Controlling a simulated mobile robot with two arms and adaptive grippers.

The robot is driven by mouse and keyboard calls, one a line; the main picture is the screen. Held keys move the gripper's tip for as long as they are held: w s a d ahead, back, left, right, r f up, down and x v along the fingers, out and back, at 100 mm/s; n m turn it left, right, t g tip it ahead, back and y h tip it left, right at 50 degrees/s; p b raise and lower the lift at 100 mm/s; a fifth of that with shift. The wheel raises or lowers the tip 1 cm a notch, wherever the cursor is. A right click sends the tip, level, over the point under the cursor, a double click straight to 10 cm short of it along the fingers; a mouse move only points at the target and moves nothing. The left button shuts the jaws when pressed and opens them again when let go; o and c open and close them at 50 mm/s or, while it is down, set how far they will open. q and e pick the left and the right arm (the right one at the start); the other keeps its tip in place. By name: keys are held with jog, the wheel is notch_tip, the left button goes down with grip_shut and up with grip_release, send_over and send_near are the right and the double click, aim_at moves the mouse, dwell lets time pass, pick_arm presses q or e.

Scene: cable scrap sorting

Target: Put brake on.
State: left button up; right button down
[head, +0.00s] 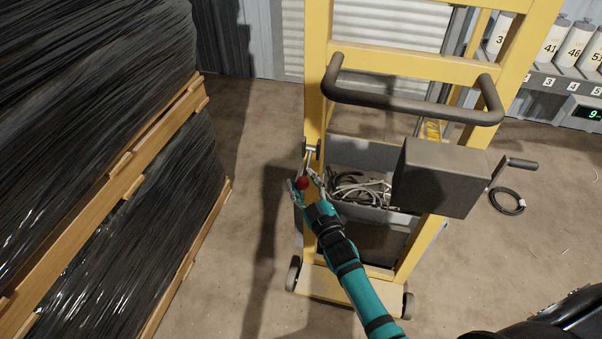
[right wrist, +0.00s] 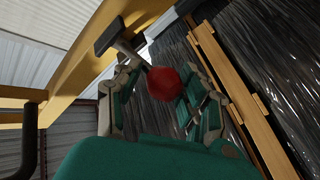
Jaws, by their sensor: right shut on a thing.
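The brake lever is a thin metal rod with a red ball knob (head: 302,183), mounted on the left post of the yellow lift frame (head: 316,90). My right gripper (head: 301,177) is at the knob, its fingers on either side of it, shut on it. In the right wrist view the red knob (right wrist: 164,83) sits between the fingers, and the lever's rod runs up left to a dark bracket (right wrist: 110,36) on the yellow post. My left gripper is not in view.
A grey bin (head: 375,214) with cable scraps stands inside the frame. A dark push bar (head: 410,103) and a grey box (head: 440,178) with a crank are on its front. Black-wrapped pallets (head: 100,110) fill the left side. Concrete floor lies bare between them.

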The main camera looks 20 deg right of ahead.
jog(key=shift+w+f, duration=0.2)
jog(key=shift+f, duration=0.3)
jog(key=c, duration=1.1)
grip_release()
jog(key=shift+a, duration=0.1)
jog(key=shift+o, duration=1.1)
jog(key=shift+w+f, duration=0.15)
jog(key=shift+w, duration=0.2)
jog(key=shift+s, duration=0.25)
jog(key=s+f, duration=0.1)
jog(key=s, duration=1)
jog(key=shift+s+d, duration=0.3)
jog(key=shift+d, duration=0.15)
